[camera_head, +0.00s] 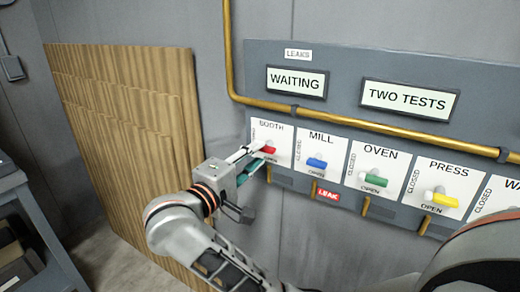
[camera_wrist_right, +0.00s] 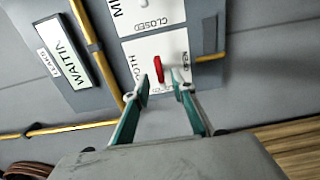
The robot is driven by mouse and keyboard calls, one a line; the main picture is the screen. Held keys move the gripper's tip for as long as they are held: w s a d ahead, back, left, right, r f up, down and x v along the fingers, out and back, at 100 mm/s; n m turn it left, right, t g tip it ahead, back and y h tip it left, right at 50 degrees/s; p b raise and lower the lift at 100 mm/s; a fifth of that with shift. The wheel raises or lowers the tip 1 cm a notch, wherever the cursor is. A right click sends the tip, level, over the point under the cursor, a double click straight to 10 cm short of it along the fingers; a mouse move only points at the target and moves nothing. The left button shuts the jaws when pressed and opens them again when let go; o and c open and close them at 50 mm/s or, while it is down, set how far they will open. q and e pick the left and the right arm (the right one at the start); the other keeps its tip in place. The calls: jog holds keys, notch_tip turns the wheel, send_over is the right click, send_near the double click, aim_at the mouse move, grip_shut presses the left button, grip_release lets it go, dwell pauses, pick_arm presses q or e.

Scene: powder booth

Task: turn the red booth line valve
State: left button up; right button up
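The red booth line valve handle (camera_head: 268,149) sits on the white BOOTH plate (camera_head: 272,131), leftmost of the row on the grey panel. It lies roughly level in the head view. The OPEN mark below it is partly hidden by my gripper. My right gripper (camera_head: 256,153) reaches it from the lower left. In the right wrist view the red handle (camera_wrist_right: 158,69) shows between the tips of my open right gripper (camera_wrist_right: 160,82), with gaps on both sides. I cannot tell whether a finger touches it. My left gripper is not in view.
To the right are the blue MILL handle (camera_head: 317,162), green OVEN handle (camera_head: 375,180) and yellow PRESS handle (camera_head: 441,199). A yellow pipe (camera_head: 375,121) crosses above them. A red LEAK tag (camera_head: 328,195) is below MILL. A wooden board (camera_head: 130,130) leans at left.

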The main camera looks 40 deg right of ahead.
aim_at(262, 151)
jog(key=shift+x, duration=2.4)
grip_shut()
